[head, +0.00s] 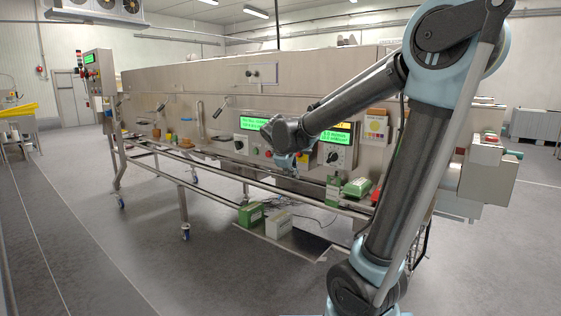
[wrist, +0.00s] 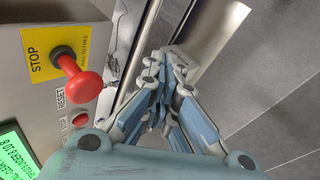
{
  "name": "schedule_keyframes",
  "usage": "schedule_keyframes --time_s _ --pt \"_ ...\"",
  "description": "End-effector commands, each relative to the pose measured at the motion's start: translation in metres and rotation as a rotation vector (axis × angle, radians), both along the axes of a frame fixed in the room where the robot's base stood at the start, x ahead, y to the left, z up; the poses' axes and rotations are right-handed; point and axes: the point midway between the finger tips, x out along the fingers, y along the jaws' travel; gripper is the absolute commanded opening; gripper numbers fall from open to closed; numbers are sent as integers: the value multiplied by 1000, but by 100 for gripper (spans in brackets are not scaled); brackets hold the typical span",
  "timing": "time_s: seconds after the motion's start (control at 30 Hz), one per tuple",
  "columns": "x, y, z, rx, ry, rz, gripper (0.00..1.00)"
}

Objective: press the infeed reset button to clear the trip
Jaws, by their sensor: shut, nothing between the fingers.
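In the wrist view a small round red button (wrist: 80,120) sits on the grey panel, close to a label reading RESET (wrist: 61,97). A second label beside it is only partly legible, so I cannot tell which label belongs to the button. A large red knob (wrist: 84,85) stands out from a yellow STOP plate (wrist: 48,52) and may hide part of the panel by the RESET label. My gripper (wrist: 171,60) is shut and empty, to the right of these controls and apart from them. In the head view my gripper (head: 286,163) is in front of the control panel.
A green-lit display (wrist: 17,152) is beside the button. In the head view a rail (head: 235,172) runs along the machine front. Green boxes (head: 357,187) sit on it at right, and other boxes (head: 278,223) are below. The floor at left is clear.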

Motion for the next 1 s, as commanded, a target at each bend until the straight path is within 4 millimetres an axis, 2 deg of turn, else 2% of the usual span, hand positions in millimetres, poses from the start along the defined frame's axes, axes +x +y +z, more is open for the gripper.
schedule_keyframes --time_s 0.03,0.2,0.3,0.4,0.57,1.0 --pt "13 21 3 -29 -14 51 0" --pt "45 79 11 -128 -64 190 0" --pt "56 104 13 -169 -86 247 0" --pt "62 120 14 -195 -100 282 0" --pt "66 130 15 -213 -110 304 0" --pt "70 126 15 -212 -109 302 0"
